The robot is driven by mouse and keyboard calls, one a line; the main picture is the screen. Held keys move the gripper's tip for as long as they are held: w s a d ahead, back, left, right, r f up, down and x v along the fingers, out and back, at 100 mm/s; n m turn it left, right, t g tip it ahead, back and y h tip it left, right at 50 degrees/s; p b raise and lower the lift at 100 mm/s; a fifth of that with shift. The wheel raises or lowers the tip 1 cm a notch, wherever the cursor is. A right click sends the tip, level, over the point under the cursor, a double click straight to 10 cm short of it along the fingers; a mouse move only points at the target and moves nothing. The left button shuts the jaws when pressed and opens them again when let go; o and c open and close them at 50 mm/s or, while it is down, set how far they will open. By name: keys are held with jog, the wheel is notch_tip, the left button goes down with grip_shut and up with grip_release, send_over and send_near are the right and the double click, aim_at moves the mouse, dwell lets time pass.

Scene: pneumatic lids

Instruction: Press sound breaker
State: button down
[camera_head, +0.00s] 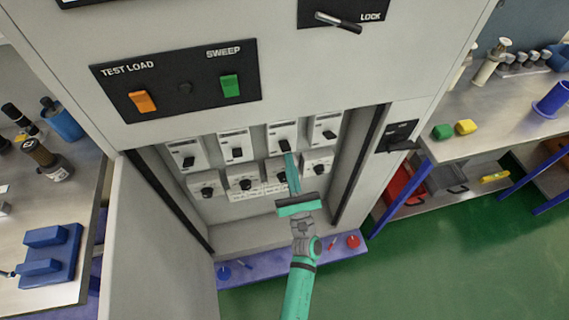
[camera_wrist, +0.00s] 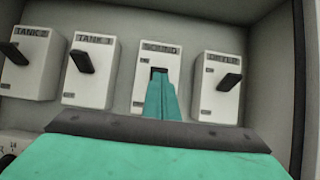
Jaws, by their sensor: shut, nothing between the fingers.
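The sound breaker is a white box (camera_wrist: 145,60) with a dark lever, third from the left in the top row in the wrist view; its label is blurred but seems to read SOUND. It also shows in the head view (camera_head: 274,131). My gripper (camera_head: 287,152) is shut and empty, with its teal fingers reaching up to this breaker's lever. In the wrist view the fingertips (camera_wrist: 160,78) overlap the lever and hide most of it. I cannot tell if they touch it.
Two more breakers, marked TANK, stand to the left (camera_wrist: 90,70), and another stands close on the right (camera_wrist: 217,88). A row of knob units (camera_head: 245,181) sits below. The cabinet door (camera_head: 155,240) hangs open at left. A LOCK handle (camera_head: 338,22) is above.

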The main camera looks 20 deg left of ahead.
jog(key=shift+s+r, duration=0.15)
jog(key=shift+r, duration=0.65)
jog(key=shift+f, duration=0.15)
jog(key=v, duration=1.3)
jog(key=shift+s, duration=0.1)
